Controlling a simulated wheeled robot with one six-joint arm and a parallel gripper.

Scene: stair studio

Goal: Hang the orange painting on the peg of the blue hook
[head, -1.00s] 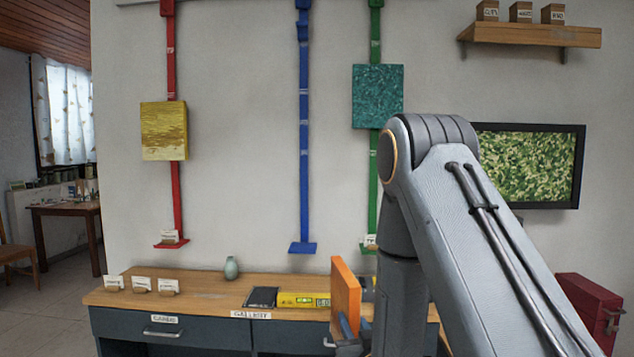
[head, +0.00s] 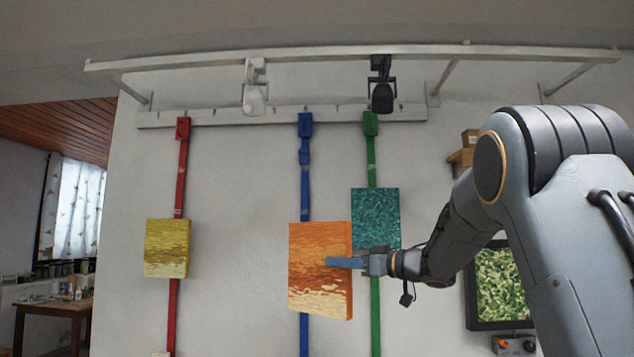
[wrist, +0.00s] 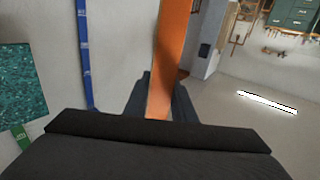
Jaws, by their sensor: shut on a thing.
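The orange painting (head: 318,285) is upright in the head view, in front of the blue strap and below the blue hook (head: 304,157). My gripper (head: 345,263) is shut on its right edge. In the wrist view the painting (wrist: 168,60) shows edge-on between my two fingers (wrist: 159,100). The blue strap (wrist: 85,50) runs to the left of it there, with wall visible between. The painting hides part of the strap in the head view. I cannot make out the peg clearly, nor the back of the painting.
A yellow painting (head: 167,248) hangs on the red strap at left. A lamp rail (head: 340,58) juts out above. Bare wall lies between the red and blue straps.

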